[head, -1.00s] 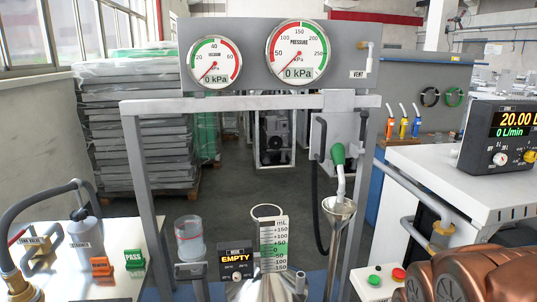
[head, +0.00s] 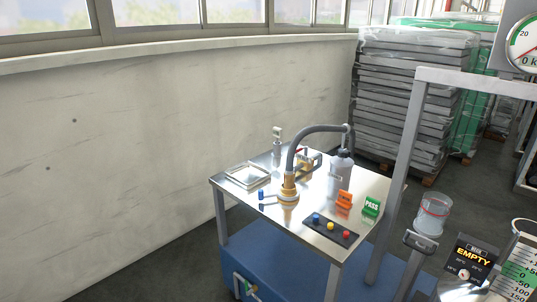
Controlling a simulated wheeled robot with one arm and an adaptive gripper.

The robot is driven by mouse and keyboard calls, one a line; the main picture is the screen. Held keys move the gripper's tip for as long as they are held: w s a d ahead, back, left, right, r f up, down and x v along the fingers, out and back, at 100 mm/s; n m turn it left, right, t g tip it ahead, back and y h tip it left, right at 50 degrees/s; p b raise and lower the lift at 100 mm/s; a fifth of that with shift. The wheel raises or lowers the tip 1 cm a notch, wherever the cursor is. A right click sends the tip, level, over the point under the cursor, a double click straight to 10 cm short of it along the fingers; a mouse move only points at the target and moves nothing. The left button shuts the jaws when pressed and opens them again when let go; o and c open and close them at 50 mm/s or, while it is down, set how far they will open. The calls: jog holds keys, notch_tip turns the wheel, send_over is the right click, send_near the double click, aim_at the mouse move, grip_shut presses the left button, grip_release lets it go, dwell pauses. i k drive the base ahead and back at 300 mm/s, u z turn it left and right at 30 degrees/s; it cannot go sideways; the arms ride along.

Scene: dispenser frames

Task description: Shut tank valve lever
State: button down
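The tank valve (head: 310,162) stands on the steel-topped side table. It looks like a small brass fitting with a dark handle, partly behind the bent grey hose (head: 293,158). A small red piece (head: 305,150), perhaps its lever end, shows above it. It is too small to tell whether the lever is open or shut. My gripper is out of view.
The table (head: 262,215) also holds a brass hose base (head: 289,190), a grey bottle (head: 342,168), orange (head: 344,199) and green PASS (head: 371,206) blocks, and a button strip (head: 330,230). A grey frame post (head: 398,185) stands to its right.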

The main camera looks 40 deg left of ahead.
aim_at(297, 151)
jog(key=u, duration=0.3)
jog(key=k, duration=0.4)
jog(key=u, duration=1.65)
jog(key=i, duration=0.9)
jog(key=u, duration=0.7)
jog(key=i, duration=1.15)
jog(key=z, duration=1.15)
jog(key=i, duration=0.9)
jog(key=z, duration=0.25)
